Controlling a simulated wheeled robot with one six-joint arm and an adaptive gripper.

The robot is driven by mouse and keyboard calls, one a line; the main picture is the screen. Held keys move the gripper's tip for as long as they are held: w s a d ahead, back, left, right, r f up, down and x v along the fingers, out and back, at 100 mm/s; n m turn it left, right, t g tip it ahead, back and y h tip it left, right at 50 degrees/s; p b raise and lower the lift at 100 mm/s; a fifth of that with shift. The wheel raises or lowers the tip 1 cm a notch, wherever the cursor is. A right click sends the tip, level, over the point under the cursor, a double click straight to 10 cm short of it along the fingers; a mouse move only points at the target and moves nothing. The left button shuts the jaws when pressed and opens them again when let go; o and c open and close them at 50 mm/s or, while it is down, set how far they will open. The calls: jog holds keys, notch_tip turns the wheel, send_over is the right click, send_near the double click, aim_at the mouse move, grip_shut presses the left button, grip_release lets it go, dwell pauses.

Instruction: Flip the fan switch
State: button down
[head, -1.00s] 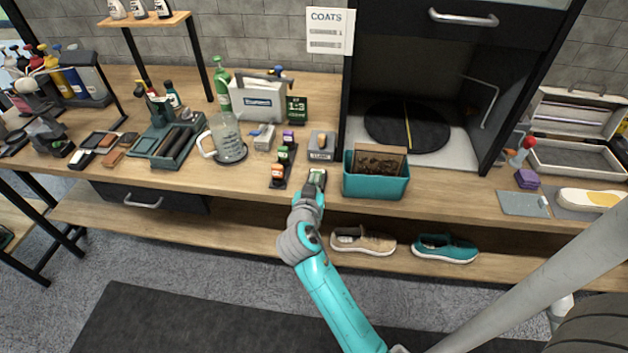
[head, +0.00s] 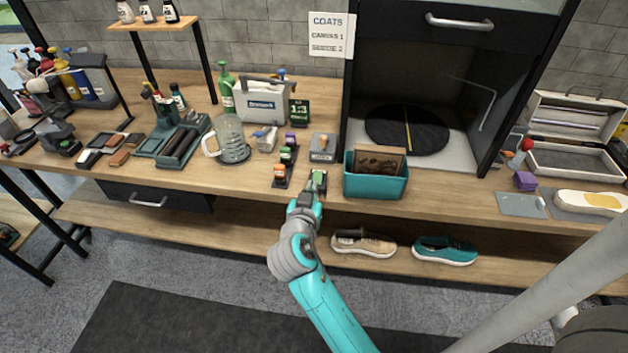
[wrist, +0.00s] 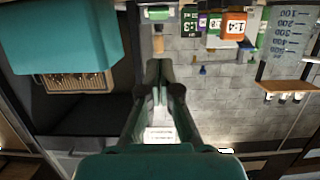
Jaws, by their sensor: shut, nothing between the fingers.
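Contact cannot be told.
A teal bin (head: 375,186) stands close on the right. A rack of small labelled bottles (head: 285,163) is close on the left, with a clear jug (head: 230,140) beyond. Two shoes (head: 445,250) sit on the lower shelf. A dark booth with a turntable (head: 408,128) is behind.

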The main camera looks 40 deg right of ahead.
jog(key=shift+f+v, duration=0.25)
jog(key=shift+v, duration=0.8)
jog(key=shift+f+v, duration=0.25)
jog(key=shift+v, duration=0.85)
jog(key=shift+a, duration=0.1)
